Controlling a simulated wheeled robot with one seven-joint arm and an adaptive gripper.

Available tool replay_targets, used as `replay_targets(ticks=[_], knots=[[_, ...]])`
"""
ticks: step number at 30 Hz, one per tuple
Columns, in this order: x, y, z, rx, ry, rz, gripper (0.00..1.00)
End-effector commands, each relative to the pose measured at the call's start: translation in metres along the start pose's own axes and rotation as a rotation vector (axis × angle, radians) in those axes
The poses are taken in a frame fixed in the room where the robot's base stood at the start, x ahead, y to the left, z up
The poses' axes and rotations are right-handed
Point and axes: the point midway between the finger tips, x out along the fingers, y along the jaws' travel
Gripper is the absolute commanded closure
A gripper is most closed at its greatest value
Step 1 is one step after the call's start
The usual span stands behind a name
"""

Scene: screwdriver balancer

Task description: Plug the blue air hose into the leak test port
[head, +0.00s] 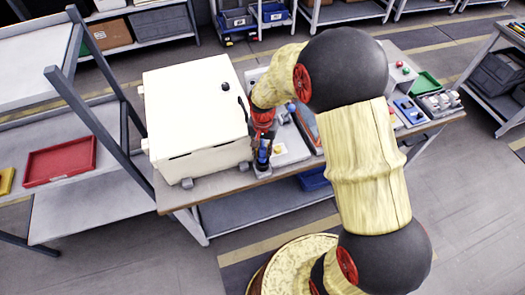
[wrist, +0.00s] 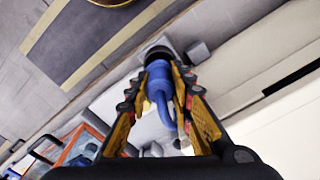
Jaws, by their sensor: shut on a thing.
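My gripper (head: 263,152) points down beside the right side of the large cream cabinet (head: 195,110), near the table's front edge. In the wrist view, its two orange-and-black fingers (wrist: 161,82) are closed around the blue air hose (wrist: 158,88), with a blue loop bending to the right between them. A dark round part (wrist: 158,52) shows at the hose's far end. I cannot tell whether it is the leak test port or part of the hose, nor whether the two are joined. In the head view, my gripper hides most of the hose.
The cabinet wall stands close to my gripper, with a grey foot block (wrist: 198,52) by the dark part. To the right on the table are an orange-framed tray (head: 306,125), a green tray (head: 427,82) and small fixtures. A red tray (head: 60,162) lies on the left bench.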

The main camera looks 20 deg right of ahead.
Motion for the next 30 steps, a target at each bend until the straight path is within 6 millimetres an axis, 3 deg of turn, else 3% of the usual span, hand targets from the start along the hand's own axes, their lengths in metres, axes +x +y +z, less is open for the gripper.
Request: replay_targets(ticks=[30], knots=[[0.023, 0.0, 0.0, 0.0, 0.0, 0.0, 1.0]])
